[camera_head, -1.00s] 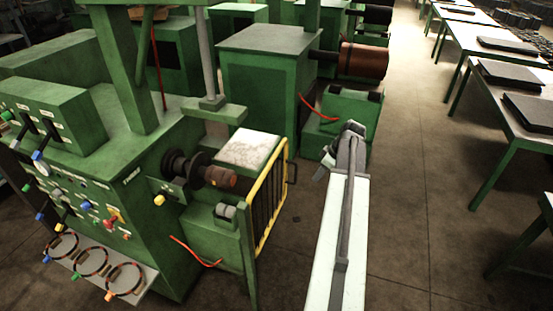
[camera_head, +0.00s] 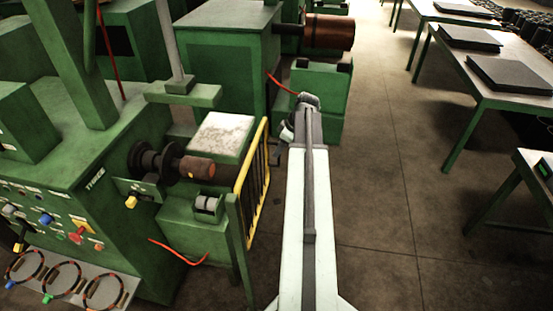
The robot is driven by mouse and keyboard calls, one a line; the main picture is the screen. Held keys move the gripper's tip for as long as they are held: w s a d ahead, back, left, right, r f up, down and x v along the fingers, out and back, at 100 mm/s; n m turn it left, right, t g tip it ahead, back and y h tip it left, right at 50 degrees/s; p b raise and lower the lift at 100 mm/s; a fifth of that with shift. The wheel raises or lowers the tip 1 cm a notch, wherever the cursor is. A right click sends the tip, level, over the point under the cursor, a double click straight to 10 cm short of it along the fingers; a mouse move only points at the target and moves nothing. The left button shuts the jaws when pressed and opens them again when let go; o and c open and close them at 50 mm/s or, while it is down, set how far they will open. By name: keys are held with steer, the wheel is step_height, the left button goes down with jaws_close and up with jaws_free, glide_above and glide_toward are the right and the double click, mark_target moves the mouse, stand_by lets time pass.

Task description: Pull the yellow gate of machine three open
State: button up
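The yellow gate (camera_head: 254,186) is a yellow frame with dark bars, standing upright along the right side of the green machine marked "THREE" (camera_head: 100,178). It looks shut, hinged near a green post (camera_head: 240,240). Its dark handle (camera_head: 277,152) sticks out on its far right side, partly hidden by my arm. My gripper (camera_head: 300,112) is at the end of my white and grey arm, beyond the handle and to its right in the picture. It looks apart from the gate. Its fingers are small and seen from behind, so I cannot tell their opening.
A roller (camera_head: 197,167) and a whitish block (camera_head: 222,135) sit behind the gate. Another green machine (camera_head: 228,60) stands beyond. Tables with dark slabs (camera_head: 515,74) line the right side. The floor aisle (camera_head: 390,190) between is clear.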

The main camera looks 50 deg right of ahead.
steer(key=shift+b+x, duration=0.45)
steer(key=shift+x, duration=0.7)
steer(key=shift+s+r, duration=0.1)
jaws_close()
steer(key=shift+s, duration=0.1)
